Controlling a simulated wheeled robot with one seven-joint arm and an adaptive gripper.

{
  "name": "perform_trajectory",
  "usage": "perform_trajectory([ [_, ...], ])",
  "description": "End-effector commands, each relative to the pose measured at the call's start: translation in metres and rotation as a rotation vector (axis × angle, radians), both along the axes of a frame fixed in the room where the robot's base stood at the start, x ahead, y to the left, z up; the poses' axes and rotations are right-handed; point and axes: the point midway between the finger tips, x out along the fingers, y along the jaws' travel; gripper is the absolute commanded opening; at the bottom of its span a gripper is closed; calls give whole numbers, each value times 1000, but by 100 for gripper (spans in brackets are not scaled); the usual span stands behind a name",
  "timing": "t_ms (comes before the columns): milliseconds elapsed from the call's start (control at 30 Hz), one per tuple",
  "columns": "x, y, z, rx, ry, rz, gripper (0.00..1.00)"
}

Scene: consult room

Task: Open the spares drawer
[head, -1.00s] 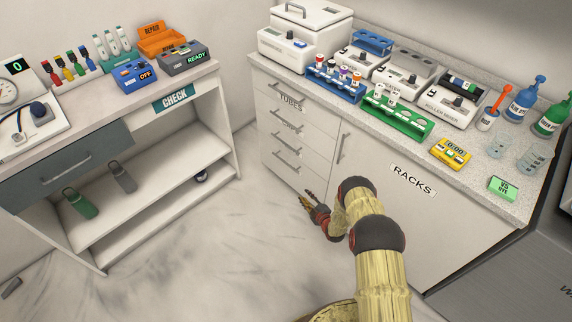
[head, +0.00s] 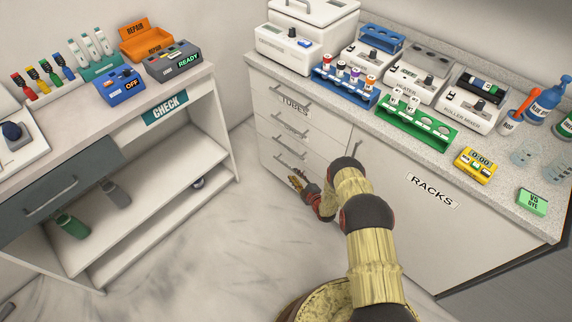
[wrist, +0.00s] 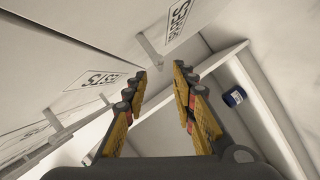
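The spares drawer (wrist: 163,20) is at the top of the wrist view, a pale front with a "SPARES" label and a bar handle (wrist: 150,46). It looks shut. My gripper (wrist: 160,76) is open and empty, its yellow-and-black fingers spread just below that handle in the picture, not visibly touching it. In the head view my gripper (head: 297,182) is low in front of the white drawer stack (head: 268,128), partly covering the lower drawers. The spares label cannot be read there.
A neighbouring drawer's label (wrist: 100,80) shows in the wrist view. A door marked "RACKS" (head: 432,191) is right of the drawers. The check bench (head: 110,140) with shelves stands at left. Bare floor (head: 215,250) lies between.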

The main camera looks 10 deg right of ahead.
Motion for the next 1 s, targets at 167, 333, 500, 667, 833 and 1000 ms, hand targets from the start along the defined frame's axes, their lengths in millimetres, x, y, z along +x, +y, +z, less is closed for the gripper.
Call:
perform_trajectory([
  [167,23,8,-8,-1,-1,2,27],
  [333,47,15,-14,0,-1,0,27],
  [500,63,20,-16,-1,-1,1,27],
  [667,68,21,-16,0,0,1,27],
  [833,68,21,-15,0,0,0,27],
  [1000,68,21,-16,0,0,0,19],
])
